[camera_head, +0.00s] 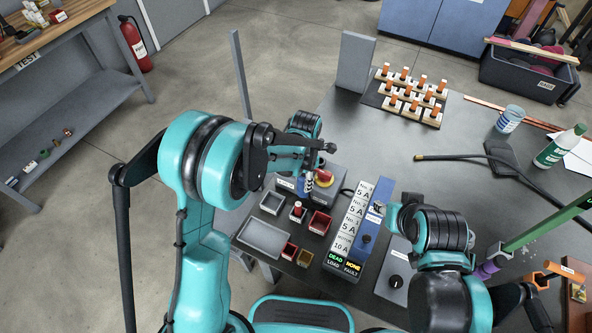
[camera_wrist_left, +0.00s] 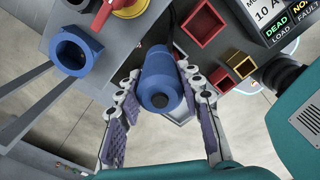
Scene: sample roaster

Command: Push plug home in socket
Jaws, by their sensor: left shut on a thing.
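The blue plug (camera_wrist_left: 160,80) is a stout cylinder with a dark round centre, in the middle of the left wrist view. My left gripper (camera_wrist_left: 163,100) is shut on it, one finger on each side. A blue ring-shaped socket (camera_wrist_left: 75,52) sits on a grey box to the left in that view, apart from the plug.
The panel (camera_head: 346,228) reads DEAD and NONE. Small bins (camera_head: 320,222) and a grey tray (camera_head: 264,239) lie left of it. The table's middle back is clear.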

